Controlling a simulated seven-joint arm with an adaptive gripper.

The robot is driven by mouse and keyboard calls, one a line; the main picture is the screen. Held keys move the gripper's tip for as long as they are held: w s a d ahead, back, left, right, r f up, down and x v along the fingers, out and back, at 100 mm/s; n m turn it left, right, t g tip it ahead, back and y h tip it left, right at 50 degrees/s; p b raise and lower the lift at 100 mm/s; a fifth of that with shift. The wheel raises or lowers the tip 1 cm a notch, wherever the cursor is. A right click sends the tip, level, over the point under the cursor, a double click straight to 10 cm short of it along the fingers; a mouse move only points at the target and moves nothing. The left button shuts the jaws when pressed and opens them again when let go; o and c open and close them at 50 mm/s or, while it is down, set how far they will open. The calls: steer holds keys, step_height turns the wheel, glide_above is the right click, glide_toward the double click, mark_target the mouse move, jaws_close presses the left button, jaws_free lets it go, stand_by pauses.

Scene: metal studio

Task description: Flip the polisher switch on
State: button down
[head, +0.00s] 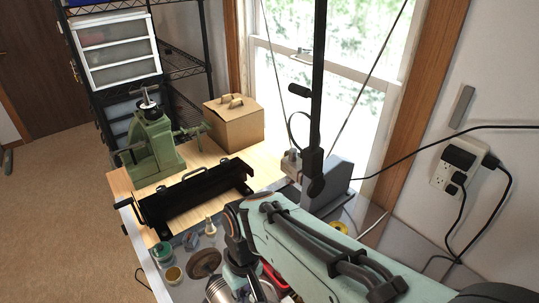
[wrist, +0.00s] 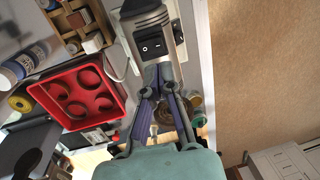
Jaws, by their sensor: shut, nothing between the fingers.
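The polisher (wrist: 146,19) shows at the top of the wrist view as a grey metal body with a black switch plate. On the plate is a black rocker switch (wrist: 151,46) with white marks. My gripper (wrist: 158,68) has its fingers together and empty, with the tips just below the switch plate in the picture. I cannot tell whether they touch it. Which way the rocker is set is too small to tell. In the head view, my arm covers most of the polisher, and a ribbed metal part (head: 218,291) beside my arm may belong to it.
A red tray (wrist: 78,98) with round recesses lies left of my fingers. A wooden rack (wrist: 78,22), bottles and a yellow roll (wrist: 19,102) are further left. In the head view, a green press (head: 153,145), a black metal brake (head: 195,198) and a cardboard box (head: 234,122) stand on the bench.

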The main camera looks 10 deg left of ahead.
steer(key=f, duration=0.5)
steer(key=shift+s+a+f, duration=0.2)
steer(key=shift+s+f, duration=0.05)
steer(key=shift+f, duration=0.05)
